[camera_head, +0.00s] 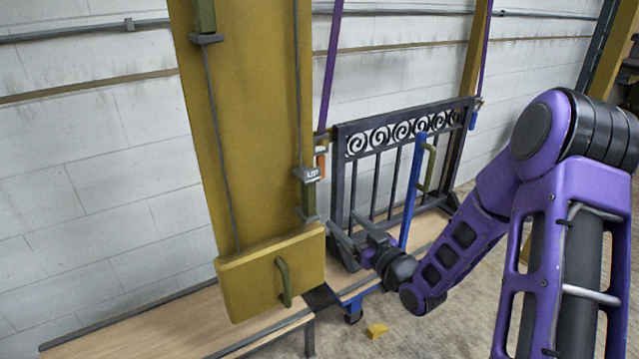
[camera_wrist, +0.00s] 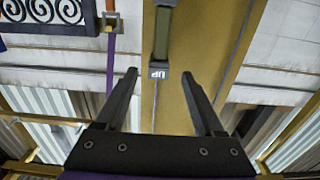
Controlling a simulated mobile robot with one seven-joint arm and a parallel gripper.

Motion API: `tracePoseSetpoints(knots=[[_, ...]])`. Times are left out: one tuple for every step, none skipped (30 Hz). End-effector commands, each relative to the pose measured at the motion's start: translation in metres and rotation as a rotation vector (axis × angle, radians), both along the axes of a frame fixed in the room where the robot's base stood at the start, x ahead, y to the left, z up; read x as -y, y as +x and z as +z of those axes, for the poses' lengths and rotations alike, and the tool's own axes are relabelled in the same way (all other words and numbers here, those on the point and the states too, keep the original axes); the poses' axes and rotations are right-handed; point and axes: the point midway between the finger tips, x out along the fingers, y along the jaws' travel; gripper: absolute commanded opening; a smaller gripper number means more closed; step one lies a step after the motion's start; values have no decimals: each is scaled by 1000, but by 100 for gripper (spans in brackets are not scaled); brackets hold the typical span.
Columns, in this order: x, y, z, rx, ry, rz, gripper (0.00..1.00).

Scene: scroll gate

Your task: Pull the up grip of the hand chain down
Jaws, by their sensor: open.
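The up grip (camera_head: 308,200) is a green bar on the right hand chain (camera_head: 299,90) of the yellow post. A grey block marked UP (camera_head: 308,174) sits at its top. In the wrist view, which looks upside down, the green bar (camera_wrist: 162,35) and the UP block (camera_wrist: 158,74) show in front of the post. My gripper (camera_head: 345,226) is open and empty, just right of the grip in the head view. In the wrist view my gripper (camera_wrist: 160,78) has the UP block between its fingertips in the picture. I see no contact; the depth gap is unclear.
A second green grip (camera_head: 205,16) hangs high on the left chain. A yellow box (camera_head: 270,275) with a green handle (camera_head: 284,281) is at the post's foot. A dark scroll gate (camera_head: 400,150) with a blue bar (camera_head: 412,190) stands behind my gripper. A wooden bench (camera_head: 150,331) runs below.

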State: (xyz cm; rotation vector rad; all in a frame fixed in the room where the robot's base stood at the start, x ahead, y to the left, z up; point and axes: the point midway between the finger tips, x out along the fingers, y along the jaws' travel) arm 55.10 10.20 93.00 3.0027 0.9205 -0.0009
Motion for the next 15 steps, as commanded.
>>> tracePoseSetpoints(knots=[[-3, 4, 0, 1, 0, 2, 70], [-5, 6, 0, 2, 0, 2, 70], [-8, 11, 0, 3, 1, 2, 70], [-11, 16, 0, 3, 1, 2, 70], [-15, 20, 0, 2, 1, 3, 70], [-19, 27, 0, 3, 2, 3, 70], [-23, 32, 0, 2, 2, 3, 70], [-26, 38, 0, 2, 2, 2, 70], [-32, 45, 0, 3, 2, 3, 70], [-35, 51, 0, 1, 2, 2, 70], [-39, 57, 0, 2, 3, 1, 70], [-44, 64, 0, 2, 3, 2, 70], [-48, 69, 0, 2, 3, 2, 70], [-51, 75, 0, 2, 3, 2, 70], [-56, 82, 0, 2, 3, 2, 70]])
